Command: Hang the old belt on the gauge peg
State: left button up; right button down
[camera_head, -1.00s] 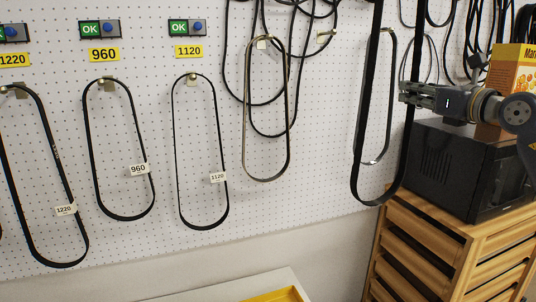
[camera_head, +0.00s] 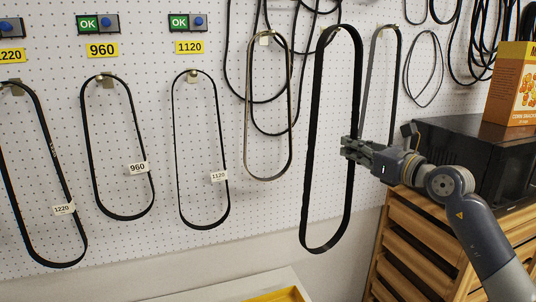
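The wide black belt (camera_head: 314,130) hangs as a long loop in front of the pegboard, right of centre. No label shows which peg is the gauge peg. My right gripper (camera_head: 346,150) comes in from the right and looks shut on the belt's right strand, about mid-height. The fingers hide the strand there. My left gripper is not in view.
Labelled belts hang at left, by the 960 sign (camera_head: 102,50) and the 1120 sign (camera_head: 189,47). A thin belt (camera_head: 247,110) hangs left of the wide belt, and another (camera_head: 394,90) right of it. A black appliance (camera_head: 460,135) stands on a wooden cabinet (camera_head: 395,240) at right.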

jog(key=s+a+f, duration=0.2)
jog(key=s+f, duration=0.6)
jog(key=f, duration=0.5)
jog(key=s+a+f, duration=0.2)
jog(key=s+f, duration=0.6)
jog(key=f, duration=0.6)
jog(key=s+f, duration=0.2)
jog(key=s, duration=1)
jog(key=s+f, duration=0.3)
jog(key=s, duration=0.8)
jog(key=shift+w+d+r+m+t+h, duration=1.3)
jog(key=shift+m+h, duration=2)
jog(key=shift+h, duration=1.7)
pick_arm(q)
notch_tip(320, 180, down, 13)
jog(key=b, duration=1.2)
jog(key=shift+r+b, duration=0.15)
jog(key=shift+b, duration=0.2)
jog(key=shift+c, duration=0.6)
pick_arm(e)
notch_tip(320, 180, down, 12)
jog(key=shift+f, duration=0.25)
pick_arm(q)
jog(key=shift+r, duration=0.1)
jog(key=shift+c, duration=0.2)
pick_arm(e)
jog(key=shift+w, duration=0.1)
